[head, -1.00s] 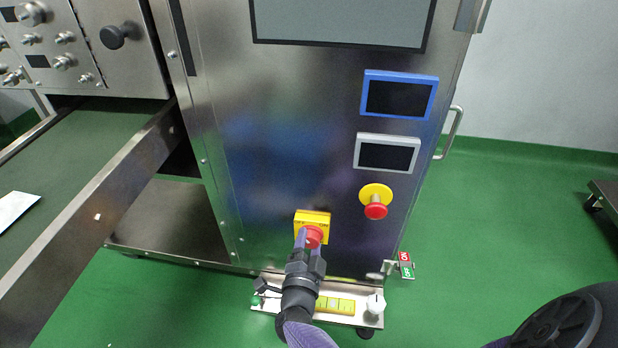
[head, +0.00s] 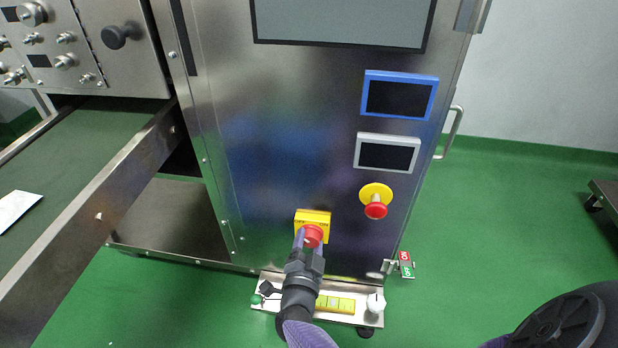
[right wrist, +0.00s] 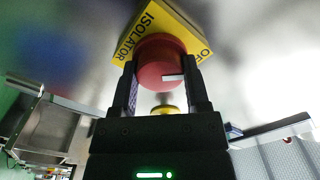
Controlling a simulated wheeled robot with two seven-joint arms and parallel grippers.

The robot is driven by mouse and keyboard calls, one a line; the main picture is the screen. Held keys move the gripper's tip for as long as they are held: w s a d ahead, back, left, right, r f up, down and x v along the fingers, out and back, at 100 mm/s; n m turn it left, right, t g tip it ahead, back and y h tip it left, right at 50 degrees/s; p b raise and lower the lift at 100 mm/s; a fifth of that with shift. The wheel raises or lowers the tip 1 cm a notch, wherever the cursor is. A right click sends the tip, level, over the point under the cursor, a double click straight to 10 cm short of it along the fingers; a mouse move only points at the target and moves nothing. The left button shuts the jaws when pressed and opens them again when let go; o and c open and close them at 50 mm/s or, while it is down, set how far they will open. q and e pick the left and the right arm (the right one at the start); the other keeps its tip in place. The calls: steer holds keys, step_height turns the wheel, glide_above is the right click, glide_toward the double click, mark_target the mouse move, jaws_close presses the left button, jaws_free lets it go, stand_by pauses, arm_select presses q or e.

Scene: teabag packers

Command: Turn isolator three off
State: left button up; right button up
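The isolator is a red rotary knob (head: 313,235) on a yellow plate (head: 313,217), low on the front of the steel cabinet. My right gripper (head: 309,242) reaches up to it from below. In the right wrist view its two fingers (right wrist: 163,90) lie on either side of the red knob (right wrist: 160,58) and appear to press on it. A white mark on the knob points to the right there. The yellow plate (right wrist: 150,25) sits tilted in that view and reads "ISOLATOR", with part of "OF" at its right corner. My left gripper is out of view.
A red mushroom button (head: 376,211) on a yellow disc sits right of the isolator. Two small screens, blue-framed (head: 430,78) and grey-framed (head: 414,141), are above it. A red and green tag (head: 406,265) sticks out at the lower right. A conveyor (head: 80,150) runs at the left.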

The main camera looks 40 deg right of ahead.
steer(key=o, duration=0.5)
steer(key=shift+c, duration=0.2)
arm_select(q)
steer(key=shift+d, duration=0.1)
arm_select(e)
steer(key=shift+s+a, duration=0.15)
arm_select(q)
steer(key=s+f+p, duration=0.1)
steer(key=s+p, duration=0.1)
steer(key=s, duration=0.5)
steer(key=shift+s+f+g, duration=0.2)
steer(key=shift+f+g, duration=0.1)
arm_select(e)
steer(key=v, duration=0.9)
steer(key=shift+s+a, duration=0.2)
